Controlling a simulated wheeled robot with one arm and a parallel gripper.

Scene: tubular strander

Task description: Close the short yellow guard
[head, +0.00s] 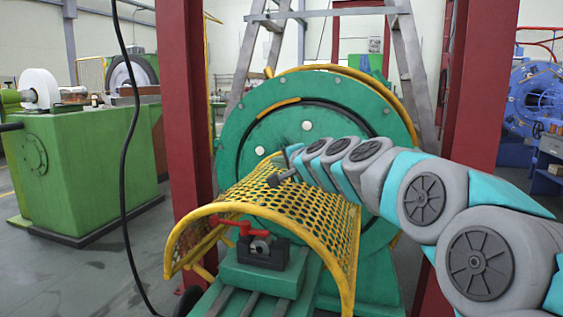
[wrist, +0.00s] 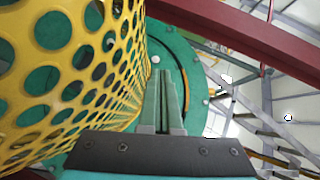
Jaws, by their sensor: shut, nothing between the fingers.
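The short yellow guard (head: 260,205) is a curved, perforated metal cover with a tubular rim. In the head view it arches over a green bed in front of the large green disc (head: 290,115). Its right side hangs lower than its left side. My gripper (head: 274,181) is at the guard's upper part, near the disc; whether it touches the guard is unclear. In the wrist view the fingers of my gripper (wrist: 163,88) are together and empty. The guard (wrist: 75,75) fills the left of that view, beside the fingers.
A clamp with a red handle (head: 240,226) sits on the green bed under the guard's front end. Red posts (head: 187,95) stand on both sides. A ladder (head: 410,70) is behind the disc. A black cable (head: 125,150) hangs at left. Open floor lies at left.

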